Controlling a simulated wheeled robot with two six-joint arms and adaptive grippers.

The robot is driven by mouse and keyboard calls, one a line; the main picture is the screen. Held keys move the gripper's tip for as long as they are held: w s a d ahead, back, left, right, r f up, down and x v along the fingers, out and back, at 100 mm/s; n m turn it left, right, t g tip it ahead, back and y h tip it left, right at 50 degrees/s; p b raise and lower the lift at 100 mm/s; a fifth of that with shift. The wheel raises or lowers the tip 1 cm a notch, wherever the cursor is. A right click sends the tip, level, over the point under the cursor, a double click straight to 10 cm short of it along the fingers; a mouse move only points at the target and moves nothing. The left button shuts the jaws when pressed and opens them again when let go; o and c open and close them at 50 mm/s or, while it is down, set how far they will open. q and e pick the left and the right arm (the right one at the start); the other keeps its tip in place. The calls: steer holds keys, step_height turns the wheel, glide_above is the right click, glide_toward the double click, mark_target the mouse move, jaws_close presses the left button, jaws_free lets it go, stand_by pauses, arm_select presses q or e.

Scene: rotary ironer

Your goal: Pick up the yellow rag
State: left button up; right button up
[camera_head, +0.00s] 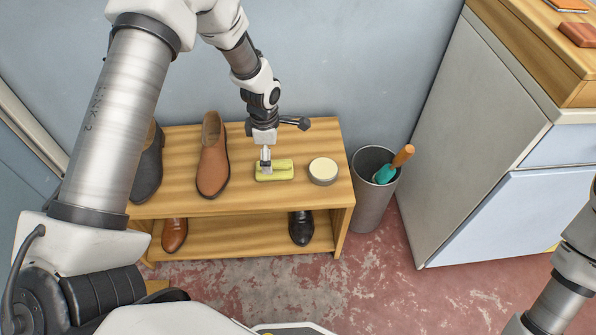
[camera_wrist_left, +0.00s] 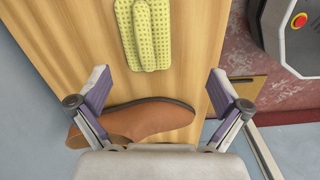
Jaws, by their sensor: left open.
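The yellow rag (camera_head: 283,172) lies folded on the top board of the wooden shoe bench (camera_head: 180,200), between a brown shoe and a round tin. My left gripper (camera_head: 265,160) points down above the rag's left part in the head view; I cannot tell the gap or whether it touches. In the left wrist view the rag (camera_wrist_left: 145,36) lies flat, with a waffle-like texture, near the top edge. The open fingers of my left gripper (camera_wrist_left: 158,92) show below it, apart from it. My right gripper is out of view; only part of that arm shows.
A brown shoe (camera_head: 212,158) stands left of the rag and also shows between the fingers in the wrist view (camera_wrist_left: 150,118). A round tin (camera_head: 323,172) sits right of the rag. A grey bin (camera_head: 370,205) stands beside the bench. More shoes stand on the lower shelf.

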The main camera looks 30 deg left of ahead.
mark_target(273, 165)
arm_select(q)
steer(key=shift+w+a+f+n, duration=0.15)
steer(key=shift+w+n, duration=0.45)
steer(key=shift+w, duration=0.35)
steer(key=shift+w+f, duration=0.15)
steer(key=shift+f, duration=0.15)
step_height(273, 165, down, 6)
steer(key=b, duration=0.2)
steer(key=shift+f+b, duration=0.2)
steer(key=shift+b, duration=0.2)
steer(key=shift+r, duration=0.15)
steer(key=shift+c, duration=1.1)
steer(key=shift+s, duration=0.25)
steer(key=c, duration=1.2)
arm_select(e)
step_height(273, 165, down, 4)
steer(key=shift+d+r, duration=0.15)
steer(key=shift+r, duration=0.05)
